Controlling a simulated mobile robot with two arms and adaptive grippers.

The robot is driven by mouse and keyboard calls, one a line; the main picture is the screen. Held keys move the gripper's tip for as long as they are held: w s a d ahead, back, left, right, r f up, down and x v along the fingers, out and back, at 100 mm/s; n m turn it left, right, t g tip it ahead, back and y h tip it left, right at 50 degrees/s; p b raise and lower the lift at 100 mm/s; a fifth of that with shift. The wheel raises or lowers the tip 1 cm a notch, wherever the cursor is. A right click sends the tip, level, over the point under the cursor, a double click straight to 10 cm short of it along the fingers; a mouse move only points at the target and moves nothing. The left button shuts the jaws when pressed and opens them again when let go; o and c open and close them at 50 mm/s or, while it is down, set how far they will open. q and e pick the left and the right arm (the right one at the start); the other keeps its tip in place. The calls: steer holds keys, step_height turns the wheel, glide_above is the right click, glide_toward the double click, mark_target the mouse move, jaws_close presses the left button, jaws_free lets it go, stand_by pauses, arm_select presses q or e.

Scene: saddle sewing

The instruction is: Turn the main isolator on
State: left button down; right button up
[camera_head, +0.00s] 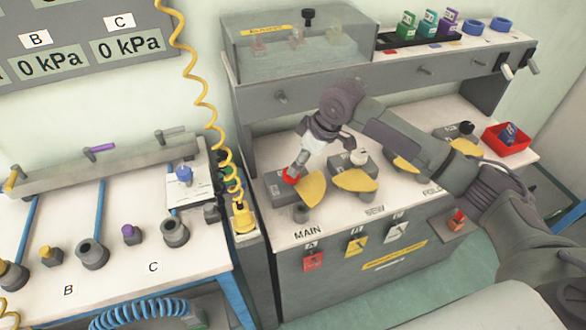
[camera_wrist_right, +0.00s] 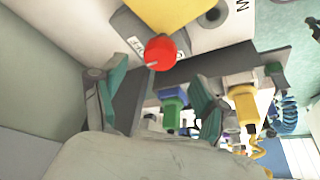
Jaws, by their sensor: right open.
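The main isolator is a red round knob (camera_head: 289,177) on a grey box (camera_head: 284,191), left of the yellow pad (camera_head: 312,188) and behind the "MAIN" label (camera_head: 307,232). In the right wrist view the red knob (camera_wrist_right: 160,53) shows a pale line mark pointing to the lower left. My right gripper (camera_head: 298,166) reaches down to the knob from behind and partly hides it. In the wrist view the right gripper (camera_wrist_right: 150,85) is open, its fingers spread, with the knob near the tips between them. Contact cannot be told. My left gripper is not in view.
Grey boxes with yellow pads (camera_head: 355,180) stand right of the isolator. A clear case (camera_head: 298,40) sits on the shelf above. A yellow coiled hose (camera_head: 207,105) hangs at left. Red, yellow and white tags (camera_head: 313,260) hang on the front. A red tray (camera_head: 506,139) lies right.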

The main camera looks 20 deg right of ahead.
mark_target(308, 184)
steer(key=x, duration=0.6)
steer(key=shift+r, duration=0.1)
jaws_close()
